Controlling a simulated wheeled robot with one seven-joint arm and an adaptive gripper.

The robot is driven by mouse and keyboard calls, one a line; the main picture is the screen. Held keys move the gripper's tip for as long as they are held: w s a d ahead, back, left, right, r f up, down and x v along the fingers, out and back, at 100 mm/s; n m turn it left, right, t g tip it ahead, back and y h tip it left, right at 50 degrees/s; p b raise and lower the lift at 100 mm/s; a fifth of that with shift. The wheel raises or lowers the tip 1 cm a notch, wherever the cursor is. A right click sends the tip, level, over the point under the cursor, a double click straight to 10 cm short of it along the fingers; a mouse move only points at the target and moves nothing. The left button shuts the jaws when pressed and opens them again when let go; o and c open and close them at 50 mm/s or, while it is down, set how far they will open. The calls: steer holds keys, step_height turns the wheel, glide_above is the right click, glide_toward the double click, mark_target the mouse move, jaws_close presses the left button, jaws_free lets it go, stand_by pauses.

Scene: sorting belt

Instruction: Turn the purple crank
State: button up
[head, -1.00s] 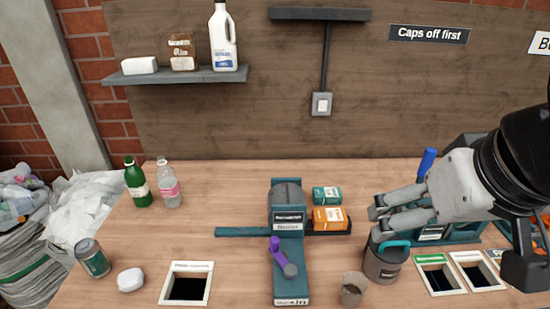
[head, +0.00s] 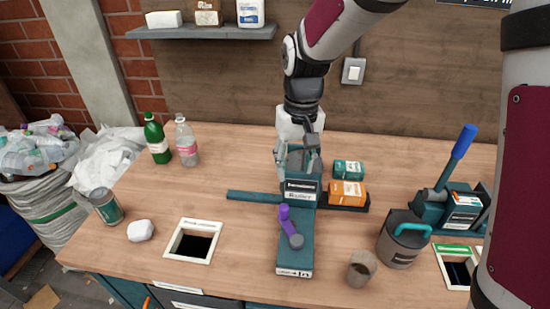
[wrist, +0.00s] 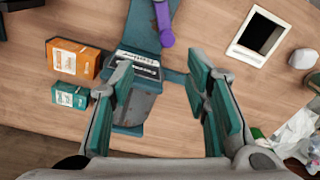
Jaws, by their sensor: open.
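In the wrist view the crank (wrist: 165,22) shows at the top edge, partly cut off. My gripper (head: 297,160) is over the back part of the machine, behind the crank and apart from it. In the wrist view my gripper (wrist: 165,85) is open with nothing between its fingers. The machine's labelled block (wrist: 138,66) lies below and between the fingers.
Orange (head: 346,193) and teal (head: 348,169) boxes stand right of the machine. A grey canister (head: 400,245), a small cup (head: 361,268) and a blue-handled lever device (head: 455,165) are further right.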

mark_target(284, 207)
steer(key=f, duration=0.5)
steer(key=a+f, duration=0.1)
steer(key=f, duration=0.5)
steer(key=w+a+f, duration=0.1)
steer(key=f, duration=0.4)
steer(key=shift+f, duration=0.4)
jaws_close()
